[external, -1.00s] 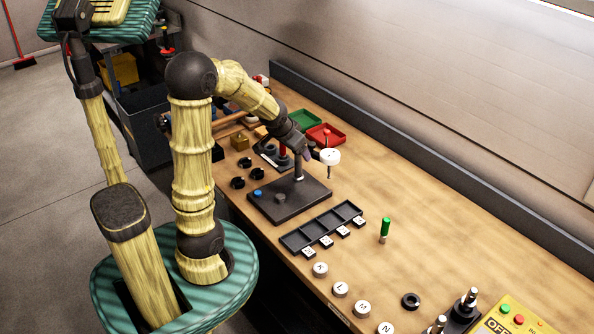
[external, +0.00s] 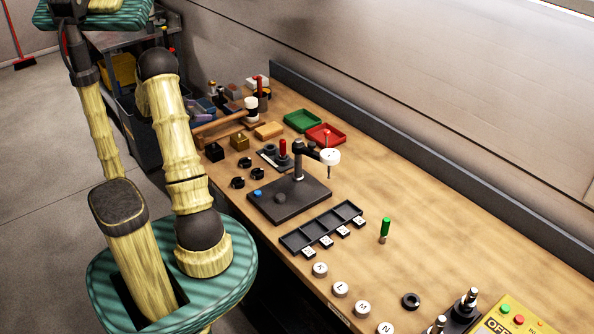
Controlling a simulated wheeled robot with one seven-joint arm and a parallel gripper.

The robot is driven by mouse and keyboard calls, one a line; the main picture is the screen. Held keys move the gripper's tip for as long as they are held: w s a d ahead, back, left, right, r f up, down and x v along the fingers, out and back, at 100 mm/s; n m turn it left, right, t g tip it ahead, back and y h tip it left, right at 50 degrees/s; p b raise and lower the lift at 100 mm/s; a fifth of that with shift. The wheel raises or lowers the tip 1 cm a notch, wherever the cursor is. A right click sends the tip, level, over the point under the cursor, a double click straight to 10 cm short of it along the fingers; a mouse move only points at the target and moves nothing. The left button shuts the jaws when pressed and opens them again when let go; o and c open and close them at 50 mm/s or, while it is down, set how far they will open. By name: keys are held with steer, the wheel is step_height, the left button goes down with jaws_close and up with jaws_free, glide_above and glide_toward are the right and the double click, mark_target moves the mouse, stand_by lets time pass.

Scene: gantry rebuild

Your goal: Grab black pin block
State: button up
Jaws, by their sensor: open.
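A small dark cube-shaped block (external: 215,152) stands on the bench near its left edge, beside a brass-coloured block (external: 239,141). It looks like the black pin block, but it is too small to make out a pin clearly. My arm is folded up to the left of the bench. My gripper does not show; it is hidden behind the arm or out of the picture.
A wooden mallet (external: 222,121) lies behind the block, and black rings (external: 238,182) lie in front. A black stand (external: 289,201) with a post, a green tray (external: 302,120) and a red tray (external: 326,135) are to the right. The bench's right middle is mostly clear.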

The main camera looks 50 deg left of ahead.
steer(key=s+f+h, duration=0.2)
steer(key=s+f, duration=0.1)
steer(key=s, duration=0.8)
glide_toward(208, 152)
steer(key=shift+t+h, duration=0.3)
steer(key=v, duration=0.4)
steer(key=shift+s+r, duration=0.25)
steer(key=shift+s, duration=0.05)
steer(key=shift+w+p, duration=0.1)
steer(key=shift+p, duration=0.2)
steer(key=p+x, duration=0.3)
steer(key=x, duration=0.8)
steer(key=shift+w+f, duration=0.2)
steer(key=shift+w, duration=0.1)
steer(key=shift+w+f, duration=0.1)
steer(key=shift+w, duration=0.05)
steer(key=p+x, duration=0.1)
steer(key=x, duration=0.1)
steer(key=p+x, duration=0.1)
steer(key=x, duration=0.2)
steer(key=shift+a+f, duration=0.2)
